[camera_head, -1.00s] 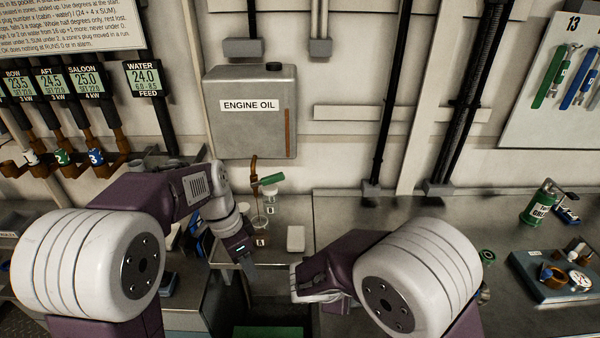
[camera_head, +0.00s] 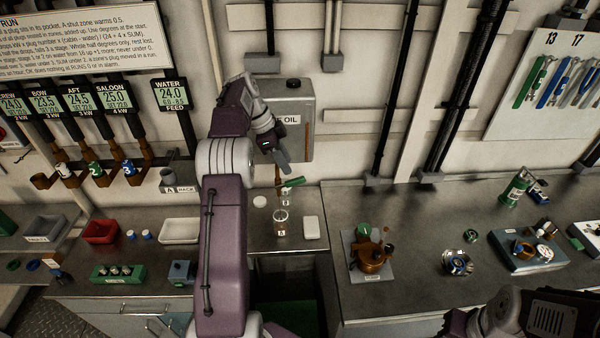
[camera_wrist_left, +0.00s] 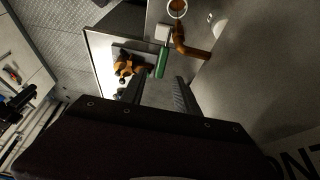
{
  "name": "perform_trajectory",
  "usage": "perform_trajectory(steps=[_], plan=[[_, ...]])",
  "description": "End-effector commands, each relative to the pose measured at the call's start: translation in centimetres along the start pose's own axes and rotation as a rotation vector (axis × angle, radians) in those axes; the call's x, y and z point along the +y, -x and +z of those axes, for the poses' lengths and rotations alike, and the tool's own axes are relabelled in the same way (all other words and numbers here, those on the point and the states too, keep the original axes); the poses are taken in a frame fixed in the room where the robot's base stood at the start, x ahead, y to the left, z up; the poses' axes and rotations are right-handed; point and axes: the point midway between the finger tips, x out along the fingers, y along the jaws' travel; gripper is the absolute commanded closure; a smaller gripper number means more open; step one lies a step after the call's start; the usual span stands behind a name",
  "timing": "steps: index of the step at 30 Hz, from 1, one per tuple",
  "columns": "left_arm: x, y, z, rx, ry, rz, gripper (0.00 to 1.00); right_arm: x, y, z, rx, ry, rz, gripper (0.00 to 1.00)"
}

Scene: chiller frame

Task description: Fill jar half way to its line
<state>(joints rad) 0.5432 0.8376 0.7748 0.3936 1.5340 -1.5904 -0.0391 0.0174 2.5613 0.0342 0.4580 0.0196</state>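A glass jar (camera_head: 281,222) with a small white label stands on the bench below the oil tank's brown tap (camera_head: 278,174). In the left wrist view, the jar (camera_wrist_left: 177,7) shows brown inside; its level against any line cannot be read. The tap has a green lever (camera_head: 293,182), seen also in the left wrist view (camera_wrist_left: 162,62). My left gripper (camera_head: 282,160) is just above the lever, in front of the tank. Its fingers (camera_wrist_left: 162,95) are apart with nothing between them. My right arm shows at the bottom right, its gripper out of view.
The grey engine oil tank (camera_head: 294,105) hangs on the wall, its label partly covered by my left gripper. A white block (camera_head: 311,227) lies right of the jar. A white tray (camera_head: 180,231) is at left.

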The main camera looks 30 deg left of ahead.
Motion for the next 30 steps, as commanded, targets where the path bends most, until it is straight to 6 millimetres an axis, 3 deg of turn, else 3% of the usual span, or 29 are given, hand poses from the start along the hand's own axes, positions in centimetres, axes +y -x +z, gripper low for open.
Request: perform_trajectory(steps=[7,21,30], plan=[[-0.1,-0.1,0.4,0.0,0.011,-0.002,0.63,0.4,0.2,-0.1,0.0,-0.015,0.002,0.58],[0.0,-8.0,0.3,-0.001,0.011,-0.001,0.63,0.3,1.7,-0.2,-0.001,-0.014,0.002,0.58],[-0.1,-8.7,0.4,-0.001,0.01,-0.005,0.63,0.3,1.6,-0.2,-0.001,-0.013,0.002,0.58]])
